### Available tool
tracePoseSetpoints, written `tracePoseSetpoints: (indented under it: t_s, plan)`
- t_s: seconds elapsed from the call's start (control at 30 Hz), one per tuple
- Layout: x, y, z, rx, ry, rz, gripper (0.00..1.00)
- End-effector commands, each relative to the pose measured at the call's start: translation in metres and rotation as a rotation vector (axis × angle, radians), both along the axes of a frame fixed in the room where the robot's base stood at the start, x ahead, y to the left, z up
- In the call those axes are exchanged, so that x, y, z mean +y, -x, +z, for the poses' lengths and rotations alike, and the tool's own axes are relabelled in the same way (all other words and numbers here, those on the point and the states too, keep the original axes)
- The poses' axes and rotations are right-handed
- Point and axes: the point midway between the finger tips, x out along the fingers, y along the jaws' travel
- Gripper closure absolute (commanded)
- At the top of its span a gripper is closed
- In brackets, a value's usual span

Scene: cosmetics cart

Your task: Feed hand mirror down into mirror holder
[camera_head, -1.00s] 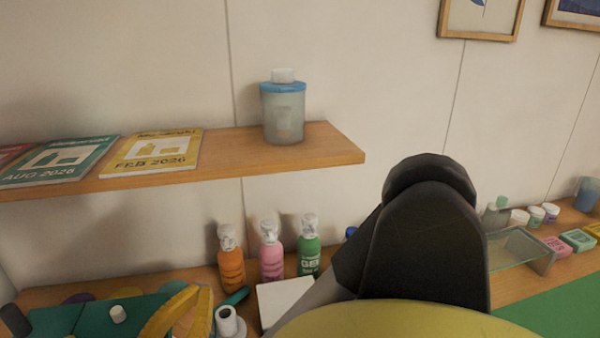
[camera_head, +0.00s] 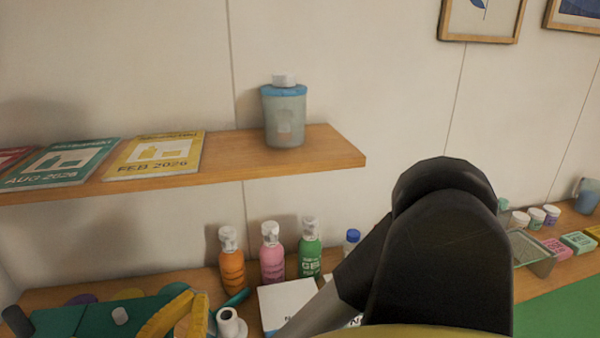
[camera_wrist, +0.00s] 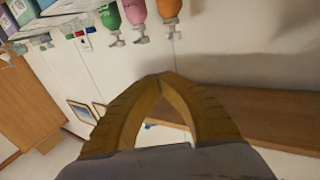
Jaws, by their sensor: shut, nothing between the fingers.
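I cannot pick out a hand mirror or a mirror holder for certain in either view. My gripper (camera_head: 189,294) shows as a yellow arch at the lower left of the head view. In the wrist view my gripper (camera_wrist: 163,76) has its two ribbed fingers meeting at the tips, with nothing between them. A white hollow cylinder (camera_head: 229,322) stands just right of it in the head view, and a teal stick (camera_head: 237,297) lies behind that. My black arm hides much of the lower right middle.
Orange (camera_head: 232,269), pink (camera_head: 272,264) and green (camera_head: 309,257) pump bottles stand against the wall. A wooden shelf (camera_head: 315,148) above holds a blue-lidded jar (camera_head: 285,118) and booklets. Teal boards (camera_head: 65,318) lie lower left. A white box (camera_head: 289,300) and a glass tray (camera_head: 531,247) flank my arm.

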Motion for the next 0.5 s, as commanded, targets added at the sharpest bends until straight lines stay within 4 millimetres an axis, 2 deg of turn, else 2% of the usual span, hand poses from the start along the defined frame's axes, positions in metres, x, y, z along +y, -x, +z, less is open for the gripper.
tracePoseSetpoints:
  t_s: [0.5]
  plan:
    - [0.0016,0.0099,0.0059,0.000,0.000,0.001,1.00]
